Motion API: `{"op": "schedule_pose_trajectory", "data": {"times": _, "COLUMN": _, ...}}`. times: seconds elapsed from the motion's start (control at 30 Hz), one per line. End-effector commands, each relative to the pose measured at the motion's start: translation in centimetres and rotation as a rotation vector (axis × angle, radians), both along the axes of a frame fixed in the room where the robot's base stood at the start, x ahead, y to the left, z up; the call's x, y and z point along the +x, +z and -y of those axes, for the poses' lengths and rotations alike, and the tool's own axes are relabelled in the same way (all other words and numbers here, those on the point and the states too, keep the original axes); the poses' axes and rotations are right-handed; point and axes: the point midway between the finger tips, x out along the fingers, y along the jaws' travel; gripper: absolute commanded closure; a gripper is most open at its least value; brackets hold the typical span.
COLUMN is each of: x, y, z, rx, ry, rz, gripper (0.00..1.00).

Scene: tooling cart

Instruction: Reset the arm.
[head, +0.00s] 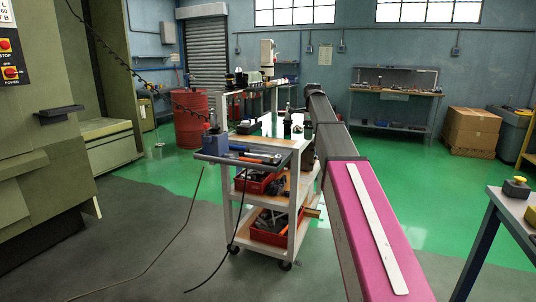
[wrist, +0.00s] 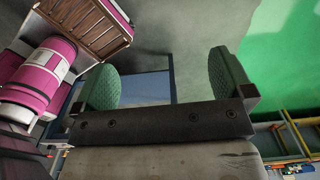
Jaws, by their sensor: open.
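My gripper (wrist: 166,82) shows in the wrist view with its two green textured pads wide apart. Nothing is between them. In the head view, my magenta and grey arm runs from the lower right up towards the middle, passing in front of the right side of the tool cart. I cannot make out my gripper in the head view.
The white cart (head: 292,225) carries hand tools on top and red bins (head: 270,228) below. A red drum (head: 190,118) stands behind it. A blue-framed table (head: 473,262) is at right. Cardboard boxes (head: 471,130) stand at the back. Green floor (head: 400,180) between is clear.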

Motion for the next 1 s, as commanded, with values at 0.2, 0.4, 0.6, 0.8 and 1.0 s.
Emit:
{"op": "schedule_pose_trajectory", "data": {"times": 0.2, "x": -1.3, "y": -3.2, "z": 0.0, "rx": -0.001, "ry": 0.096, "rz": -0.001, "gripper": 0.01}}
{"op": "schedule_pose_trajectory", "data": {"times": 0.4, "x": -3.0, "y": -7.6, "z": 0.0, "rx": -0.001, "ry": 0.238, "rz": 0.000, "gripper": 0.01}}
{"op": "schedule_pose_trajectory", "data": {"times": 0.6, "x": -6.3, "y": -14.1, "z": 0.0, "rx": -0.001, "ry": 0.455, "rz": -0.001, "gripper": 0.01}}
{"op": "schedule_pose_trajectory", "data": {"times": 0.8, "x": -11.6, "y": -22.5, "z": 0.0, "rx": -0.001, "ry": 0.777, "rz": 0.001, "gripper": 0.01}}
{"op": "schedule_pose_trajectory", "data": {"times": 1.0, "x": -17.6, "y": -29.8, "z": 0.0, "rx": -0.002, "ry": 1.107, "rz": 0.002, "gripper": 0.01}}
